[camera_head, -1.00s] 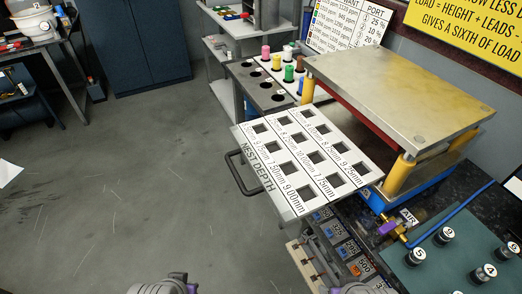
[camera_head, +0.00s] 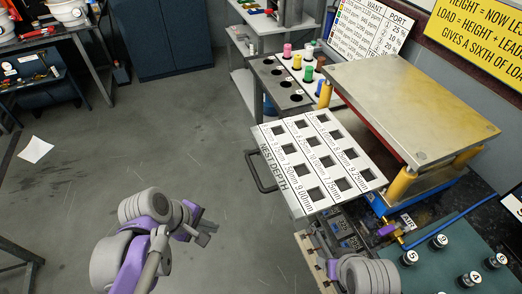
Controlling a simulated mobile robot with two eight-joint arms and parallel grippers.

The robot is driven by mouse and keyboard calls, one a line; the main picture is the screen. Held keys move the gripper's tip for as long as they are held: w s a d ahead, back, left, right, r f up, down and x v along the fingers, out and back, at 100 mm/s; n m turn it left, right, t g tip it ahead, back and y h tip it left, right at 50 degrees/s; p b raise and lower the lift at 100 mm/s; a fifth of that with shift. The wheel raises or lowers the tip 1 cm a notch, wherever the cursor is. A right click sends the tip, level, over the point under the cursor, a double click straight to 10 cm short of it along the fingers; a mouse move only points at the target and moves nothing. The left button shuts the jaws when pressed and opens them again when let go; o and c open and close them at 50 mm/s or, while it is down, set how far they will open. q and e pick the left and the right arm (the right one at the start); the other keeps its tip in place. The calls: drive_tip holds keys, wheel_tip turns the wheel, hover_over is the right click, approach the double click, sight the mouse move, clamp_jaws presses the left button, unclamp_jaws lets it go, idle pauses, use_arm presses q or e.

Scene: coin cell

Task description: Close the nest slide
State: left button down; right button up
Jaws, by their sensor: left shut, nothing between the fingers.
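The nest slide is a white plate (camera_head: 304,131) with rows of square dark pockets, depth labels and the words NEST DEPTH. It sticks out to the left from under the press's metal top plate (camera_head: 415,95). Its black bar handle (camera_head: 262,172) is on the slide's left edge. My left gripper (camera_head: 208,232) is shut and empty, below and left of the handle and apart from it. My right arm (camera_head: 365,274) shows at the bottom edge, below the slide; its fingers are not visible.
A rack with coloured spools (camera_head: 296,62) stands behind the slide. Numbered black knobs sit on a green mat (camera_head: 432,268) at lower right, near a blue hose (camera_head: 450,222). Labelled bins (camera_head: 345,232) lie below the slide.

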use_arm(q)
drive_tip(key=w+d+r+n+h+p, duration=0.2)
drive_tip(key=w+r+n+h+p, duration=0.3)
drive_tip(key=w+r+n, duration=0.65)
drive_tip(key=m+p, duration=0.2)
approach(271, 170)
drive_tip(key=shift+y, duration=0.3)
drive_tip(key=x, duration=0.5)
drive_tip(key=shift+d+f, duration=0.2)
drive_tip(key=shift+f, duration=0.05)
drive_tip(key=shift+w+d, duration=0.15)
drive_tip(key=shift+d, duration=0.1)
use_arm(e)
wheel_tip(271, 170, up, 10)
drive_tip(key=w, duration=0.2)
drive_tip(key=shift+f, duration=0.15)
